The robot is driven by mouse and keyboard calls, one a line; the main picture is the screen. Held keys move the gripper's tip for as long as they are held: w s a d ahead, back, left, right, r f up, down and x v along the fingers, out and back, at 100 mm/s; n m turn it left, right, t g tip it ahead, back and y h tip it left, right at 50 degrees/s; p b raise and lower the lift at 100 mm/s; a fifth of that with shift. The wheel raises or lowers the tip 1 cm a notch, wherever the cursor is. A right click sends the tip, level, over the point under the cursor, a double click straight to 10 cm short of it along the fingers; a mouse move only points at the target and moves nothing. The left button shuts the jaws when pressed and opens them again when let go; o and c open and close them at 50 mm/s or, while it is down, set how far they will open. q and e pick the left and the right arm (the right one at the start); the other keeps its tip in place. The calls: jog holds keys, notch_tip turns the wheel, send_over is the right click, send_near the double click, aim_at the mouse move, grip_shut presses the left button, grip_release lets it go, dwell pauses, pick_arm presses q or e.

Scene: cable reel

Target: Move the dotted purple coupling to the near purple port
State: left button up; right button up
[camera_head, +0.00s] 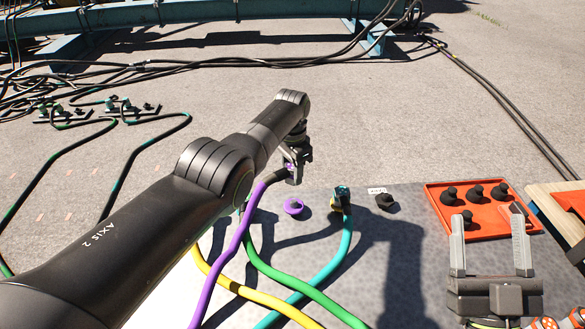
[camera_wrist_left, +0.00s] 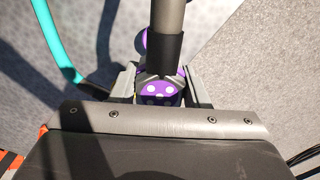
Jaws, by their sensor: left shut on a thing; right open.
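My left gripper (camera_head: 292,172) is shut on the dotted purple coupling. In the left wrist view, the coupling (camera_wrist_left: 160,90) shows white dots on its purple face between the two fingers. A dark sleeve and a grey rod-like part hide some of it. The purple cable (camera_head: 232,255) runs from the gripper down toward the front. A purple port (camera_head: 293,207) on the grey panel shows just below and right of the gripper; the coupling is apart from it. My right gripper (camera_head: 488,228) is open and empty, its fingers pointing away over the panel's right side.
A cyan cable (camera_head: 346,240) ends at a yellow port, right of the purple port. A black cap (camera_head: 384,201) sits further right. A red tray (camera_head: 432,205) holds several black caps. Green (camera_head: 290,280) and yellow (camera_head: 225,279) cables cross the panel's front.

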pick_arm(q)
jog(key=b, duration=0.7)
send_over(293, 201)
jog(key=shift+f, duration=3.3)
jog(key=shift+f, duration=0.15)
jog(key=shift+f+b, duration=0.3)
jog(key=shift+f, duration=0.05)
jog(key=shift+f+b, duration=0.9)
jog(key=shift+f+b, duration=0.45)
jog(key=o, duration=1.2)
jog(key=shift+s, duration=0.1)
